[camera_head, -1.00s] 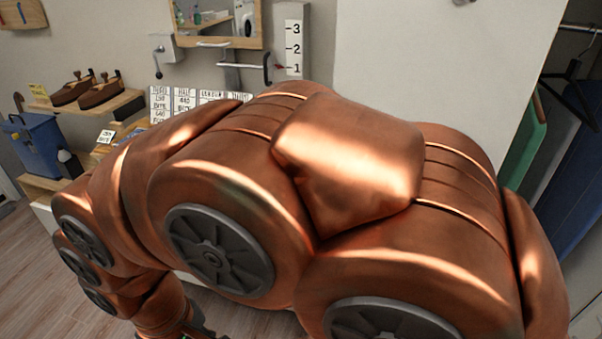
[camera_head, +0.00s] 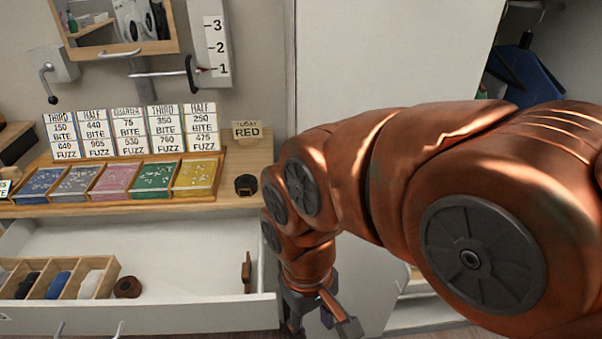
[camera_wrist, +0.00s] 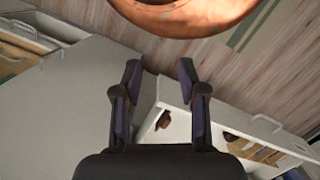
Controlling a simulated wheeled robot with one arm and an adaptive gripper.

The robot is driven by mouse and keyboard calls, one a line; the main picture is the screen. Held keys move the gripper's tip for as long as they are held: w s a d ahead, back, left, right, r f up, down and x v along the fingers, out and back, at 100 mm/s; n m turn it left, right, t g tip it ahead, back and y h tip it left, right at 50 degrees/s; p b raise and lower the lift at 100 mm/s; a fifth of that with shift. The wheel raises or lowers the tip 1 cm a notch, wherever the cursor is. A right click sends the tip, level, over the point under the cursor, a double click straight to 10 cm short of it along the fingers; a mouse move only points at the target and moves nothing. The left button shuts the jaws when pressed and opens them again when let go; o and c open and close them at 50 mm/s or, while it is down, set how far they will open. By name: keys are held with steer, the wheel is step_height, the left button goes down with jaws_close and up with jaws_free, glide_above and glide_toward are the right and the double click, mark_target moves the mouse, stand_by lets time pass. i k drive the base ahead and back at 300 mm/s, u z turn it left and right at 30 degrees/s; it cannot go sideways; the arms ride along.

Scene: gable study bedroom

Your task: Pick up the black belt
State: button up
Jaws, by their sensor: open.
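A small black coil (camera_head: 245,185), which looks like the rolled black belt, rests on the wooden counter top near its right end, right of the colored trays. A dark item (camera_head: 27,286) also lies in a divided compartment of the open drawer; I cannot tell what it is. My gripper (camera_head: 322,316) is open and hangs low, just right of the drawer's right side and below the counter. Its two fingers also show apart and empty in the wrist view (camera_wrist: 160,82). The black coil cannot be made out in the wrist view.
The open white drawer (camera_head: 185,250) holds a wooden divider, a brown coil (camera_head: 127,287) and a brown piece (camera_head: 247,271). Colored trays (camera_head: 110,180) and several number cards line the counter. A tall white panel (camera_head: 390,60) stands to the right.

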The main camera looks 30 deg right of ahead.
mark_target(246, 186)
steer(key=u, duration=0.15)
steer(key=k, duration=1.15)
steer(key=u, duration=1.5)
steer(key=i, duration=1.25)
steer(key=z, duration=0.35)
steer(key=i, duration=0.8)
steer(key=z, duration=1.15)
steer(key=i, duration=0.4)
steer(key=z, duration=0.45)
